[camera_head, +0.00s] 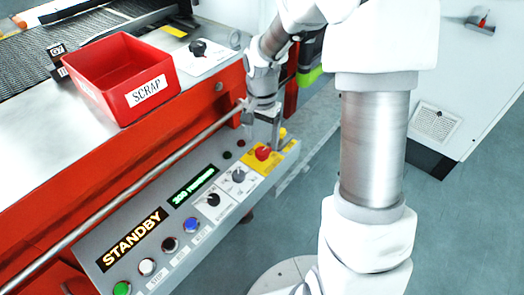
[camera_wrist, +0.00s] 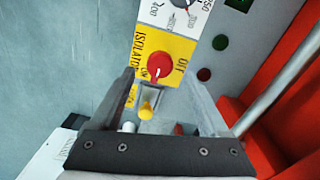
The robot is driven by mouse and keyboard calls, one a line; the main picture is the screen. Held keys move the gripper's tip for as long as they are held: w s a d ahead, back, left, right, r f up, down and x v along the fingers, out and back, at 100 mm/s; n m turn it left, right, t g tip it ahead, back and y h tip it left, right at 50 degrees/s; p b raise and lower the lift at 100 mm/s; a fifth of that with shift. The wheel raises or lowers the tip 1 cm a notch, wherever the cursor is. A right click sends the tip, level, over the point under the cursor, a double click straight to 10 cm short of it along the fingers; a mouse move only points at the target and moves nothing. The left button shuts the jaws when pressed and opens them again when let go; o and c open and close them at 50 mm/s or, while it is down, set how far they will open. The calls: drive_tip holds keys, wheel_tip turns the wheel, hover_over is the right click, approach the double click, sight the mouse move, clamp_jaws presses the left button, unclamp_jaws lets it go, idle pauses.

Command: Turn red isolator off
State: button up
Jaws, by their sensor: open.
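The red isolator knob (camera_head: 263,153) sits on a yellow plate (camera_head: 258,166) at the right end of the sloped control panel. In the wrist view the red knob (camera_wrist: 160,67) shows clearly, with "ISOLATOR" to its left and "OFF" to its right on the yellow plate (camera_wrist: 183,48). A pale mark on the knob points toward the lower left, away from "OFF". My gripper (camera_head: 276,133) is over the panel end, close to the knob. In the wrist view my gripper (camera_wrist: 160,78) is open, its fingers apart on either side below the knob; contact cannot be told.
A yellow part (camera_wrist: 146,110) stands between the fingers. Selector knobs (camera_head: 238,175), several buttons (camera_head: 190,224) and a "STANDBY" display (camera_head: 132,240) line the panel. A metal rail (camera_head: 150,180) runs behind it. A red SCRAP bin (camera_head: 122,80) stands above.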

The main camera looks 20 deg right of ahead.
sight(262, 151)
drive_tip(key=shift+f+b, duration=0.4)
drive_tip(key=shift+f, duration=1.55)
clamp_jaws()
